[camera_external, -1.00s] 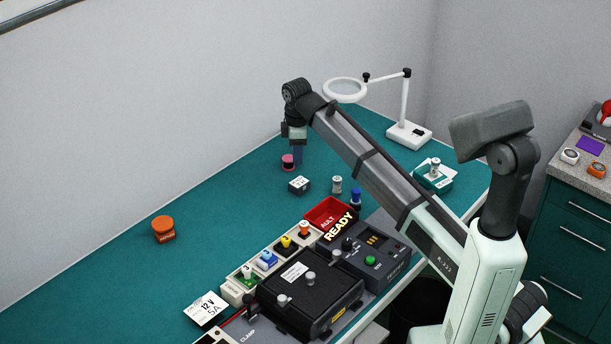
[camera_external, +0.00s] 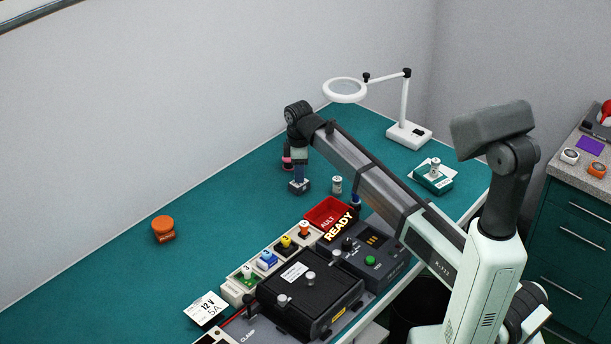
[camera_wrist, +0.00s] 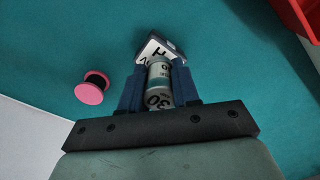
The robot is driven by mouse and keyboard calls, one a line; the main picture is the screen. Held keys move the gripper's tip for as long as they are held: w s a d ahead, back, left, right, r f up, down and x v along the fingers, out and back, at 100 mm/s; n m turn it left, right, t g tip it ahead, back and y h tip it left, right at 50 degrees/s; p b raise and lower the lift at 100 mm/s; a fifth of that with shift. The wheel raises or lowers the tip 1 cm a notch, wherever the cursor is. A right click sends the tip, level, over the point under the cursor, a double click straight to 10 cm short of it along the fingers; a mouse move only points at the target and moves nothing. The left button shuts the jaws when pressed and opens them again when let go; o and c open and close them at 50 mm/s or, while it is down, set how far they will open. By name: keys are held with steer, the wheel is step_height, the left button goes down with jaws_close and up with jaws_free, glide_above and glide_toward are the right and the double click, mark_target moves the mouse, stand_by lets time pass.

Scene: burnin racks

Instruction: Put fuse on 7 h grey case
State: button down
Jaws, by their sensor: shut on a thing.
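My gripper (camera_external: 299,180) is shut on a fuse (camera_wrist: 159,80), a pale cylinder with a grey-green band and dark print, seen between the two blue fingers in the wrist view. In the external view the fingers hide the fuse. The small dark grey case (camera_external: 299,187) with a white label is directly below the fingertips. In the wrist view the case (camera_wrist: 152,46) lies just past the fuse's far end, an "H" readable on its label and the rest partly covered. I cannot tell whether fuse and case touch.
A pink and black spool (camera_external: 287,163) stands close beside my gripper. A pale cylinder (camera_external: 337,184) and a blue one (camera_external: 356,197) stand to the right. A red bin (camera_external: 328,211) is nearer the front. A magnifier lamp (camera_external: 345,90) stands behind. The left bench is mostly clear.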

steer(key=shift+f, duration=0.25)
steer(key=shift+f, duration=0.1)
steer(key=c, duration=0.8)
jaws_free()
step_height(320, 180, up, 12)
steer(key=shift+r, duration=0.1)
